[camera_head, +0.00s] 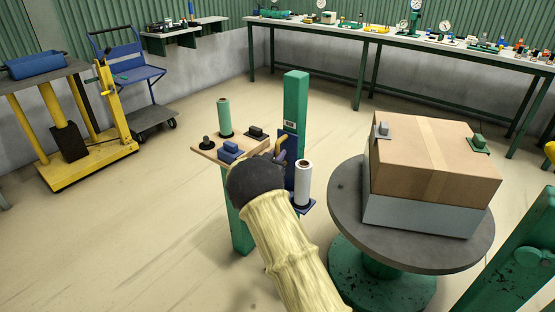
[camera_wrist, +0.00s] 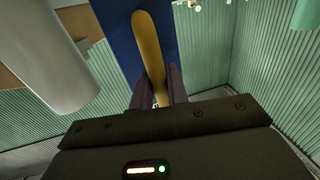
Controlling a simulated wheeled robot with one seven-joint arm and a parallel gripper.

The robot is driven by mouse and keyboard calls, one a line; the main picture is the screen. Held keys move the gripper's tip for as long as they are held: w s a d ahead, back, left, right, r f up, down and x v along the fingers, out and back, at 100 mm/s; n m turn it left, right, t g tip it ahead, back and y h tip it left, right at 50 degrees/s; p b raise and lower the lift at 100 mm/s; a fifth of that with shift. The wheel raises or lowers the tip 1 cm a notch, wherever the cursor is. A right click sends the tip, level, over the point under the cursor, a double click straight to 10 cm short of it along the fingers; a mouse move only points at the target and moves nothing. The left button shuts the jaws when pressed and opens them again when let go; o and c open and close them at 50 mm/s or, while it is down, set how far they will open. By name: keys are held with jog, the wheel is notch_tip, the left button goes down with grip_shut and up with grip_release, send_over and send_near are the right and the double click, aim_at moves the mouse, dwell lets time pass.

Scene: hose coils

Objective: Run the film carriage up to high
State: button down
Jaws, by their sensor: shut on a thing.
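The green mast (camera_head: 296,100) stands upright on the floor in the head view, with a small label plate on its face. The blue film carriage (camera_head: 291,168) is on the mast below that label and carries an upright white film roll (camera_head: 303,180). A yellow handle (camera_head: 281,143) is on the carriage. In the wrist view the handle (camera_wrist: 148,40) runs up in front of the blue carriage plate (camera_wrist: 118,35), with the white roll (camera_wrist: 55,60) at left. My gripper (camera_wrist: 158,88) is shut on the handle. My arm hides the lower carriage.
A turntable (camera_head: 345,205) with a taped cardboard box (camera_head: 430,155) stands close to the right of the carriage. A small wooden stand (camera_head: 205,151) with a green roll and dark and blue items is at left. A yellow lift (camera_head: 105,160) and workbench (camera_head: 400,42) stand farther back.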

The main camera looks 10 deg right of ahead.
jog(key=shift+w+r, duration=0.15)
jog(key=shift+r, duration=1)
jog(key=c, duration=1.4)
grip_release()
jog(key=shift+c, duration=0.2)
jog(key=shift+f, duration=0.2)
jog(key=shift+s+a+f, duration=0.1)
jog(key=shift+s+a, duration=0.35)
jog(key=shift+s, duration=0.15)
jog(key=v, duration=1.6)
jog(key=shift+p, duration=0.45)
